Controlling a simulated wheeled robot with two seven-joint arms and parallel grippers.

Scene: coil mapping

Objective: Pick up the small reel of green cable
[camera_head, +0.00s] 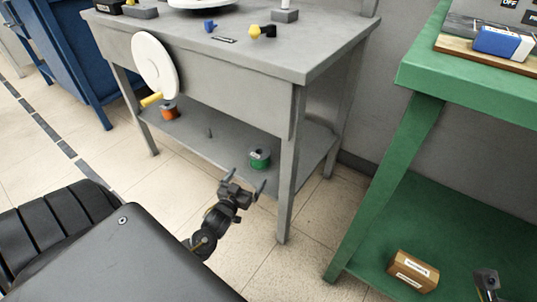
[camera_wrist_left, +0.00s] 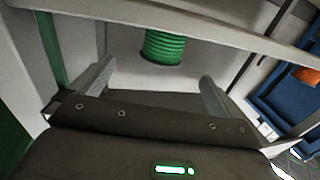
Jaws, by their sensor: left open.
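The small reel of green cable (camera_head: 259,161) stands on the lower shelf of the grey workbench, near its right end.
An orange reel (camera_head: 169,111) stands farther left on the grey lower shelf (camera_head: 225,143). The bench's front right leg (camera_head: 287,190) rises close to the right of my left gripper. A green table (camera_head: 408,82) stands at the right, with a brown box (camera_head: 413,270) below. A white disc (camera_head: 155,65) hangs at the bench front.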

